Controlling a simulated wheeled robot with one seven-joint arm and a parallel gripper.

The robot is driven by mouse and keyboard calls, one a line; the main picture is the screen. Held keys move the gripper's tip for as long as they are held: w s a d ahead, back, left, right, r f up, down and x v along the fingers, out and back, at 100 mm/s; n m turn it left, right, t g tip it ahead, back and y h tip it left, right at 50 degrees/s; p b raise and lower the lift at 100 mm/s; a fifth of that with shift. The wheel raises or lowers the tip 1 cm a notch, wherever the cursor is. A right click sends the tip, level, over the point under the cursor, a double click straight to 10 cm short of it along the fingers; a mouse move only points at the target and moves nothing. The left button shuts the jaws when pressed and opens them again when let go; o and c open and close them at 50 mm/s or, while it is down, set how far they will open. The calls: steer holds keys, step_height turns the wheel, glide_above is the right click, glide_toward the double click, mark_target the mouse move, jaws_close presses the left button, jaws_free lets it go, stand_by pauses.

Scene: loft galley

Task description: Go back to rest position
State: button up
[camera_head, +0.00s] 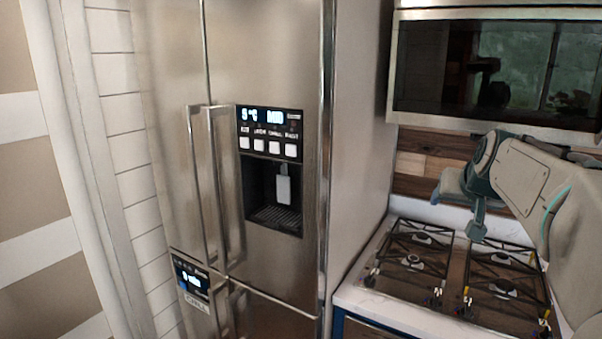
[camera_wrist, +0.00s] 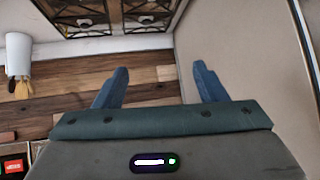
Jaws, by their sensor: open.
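My gripper (camera_wrist: 160,84) shows in the wrist view with its two blue fingers spread well apart. Nothing is between the fingers. In the head view my gripper (camera_head: 462,205) hangs at the right, at the end of my pale arm, in front of the wooden backsplash and over the back of the stove as seen. One finger points down over the burners. Whether it touches anything cannot be told, but no contact shows.
A steel fridge (camera_head: 270,40) with a water dispenser fills the middle. The gas stove (camera_head: 410,263) sits right of it, under a microwave (camera_head: 430,85). In the wrist view, a white utensil holder (camera_wrist: 18,50) stands at the left, by the wooden backsplash (camera_wrist: 60,85).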

steer(key=s+a+f+n+g+y, duration=0.1)
steer(key=s+a+f+n+g, duration=0.1)
steer(key=s+a+f, duration=0.6)
steer(key=s+a+f+n+g+y, duration=0.1)
steer(key=s+a+f+g, duration=0.2)
steer(key=s+a+f, duration=0.5)
steer(key=s+f, duration=0.3)
steer(key=s, duration=0.4)
steer(key=shift+s+a+n+g, duration=0.2)
steer(key=shift+a+n+g, duration=0.1)
steer(key=shift+a+n, duration=0.1)
steer(key=shift+d, duration=0.15)
